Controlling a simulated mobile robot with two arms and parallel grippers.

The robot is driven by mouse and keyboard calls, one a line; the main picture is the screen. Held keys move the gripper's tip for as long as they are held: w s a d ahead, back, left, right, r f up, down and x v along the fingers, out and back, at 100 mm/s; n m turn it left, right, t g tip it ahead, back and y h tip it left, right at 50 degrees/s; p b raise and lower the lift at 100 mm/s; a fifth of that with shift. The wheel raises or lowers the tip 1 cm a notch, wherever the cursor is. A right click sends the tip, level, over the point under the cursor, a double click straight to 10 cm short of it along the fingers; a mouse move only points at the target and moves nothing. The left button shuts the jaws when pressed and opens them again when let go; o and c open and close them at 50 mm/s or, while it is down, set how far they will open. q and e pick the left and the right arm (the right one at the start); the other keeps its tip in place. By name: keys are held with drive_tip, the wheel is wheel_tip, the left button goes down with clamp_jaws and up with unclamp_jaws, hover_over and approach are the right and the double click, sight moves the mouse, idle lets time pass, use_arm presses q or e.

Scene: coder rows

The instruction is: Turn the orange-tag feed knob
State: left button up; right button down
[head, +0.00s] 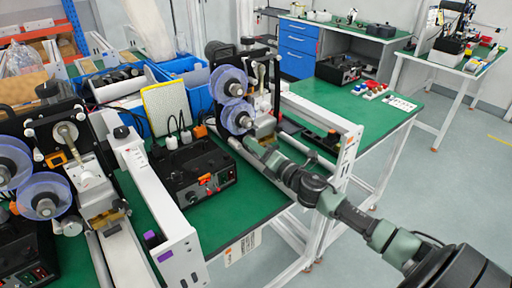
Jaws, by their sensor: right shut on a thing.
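My right arm reaches in from the lower right. Its gripper (257,146) is at the lower front of the right coder machine (262,92), below the blue-rimmed reels (236,116). The gripper is shut on a small part there, which the fingers mostly hide; it appears to be the feed knob. A small orange tag (332,133) shows on the right rail frame, to the right of the gripper. My left gripper is not in view.
A black control box (200,176) with orange labels stands on the green table, left of my gripper. White rails (322,112) flank the machines. The left coder machine (70,150) has similar reels. Blue bins (190,80) stand behind. Floor at right is clear.

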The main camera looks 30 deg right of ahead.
drive_tip(key=c, duration=0.9)
unclamp_jaws()
drive_tip(key=shift+s+d+b, duration=0.2)
drive_tip(key=shift+s+b, duration=0.15)
drive_tip(key=shift+s, duration=1.6)
drive_tip(key=shift+s+d+b, duration=0.15)
drive_tip(key=shift+s+b, duration=0.2)
drive_tip(key=shift+s, duration=1.6)
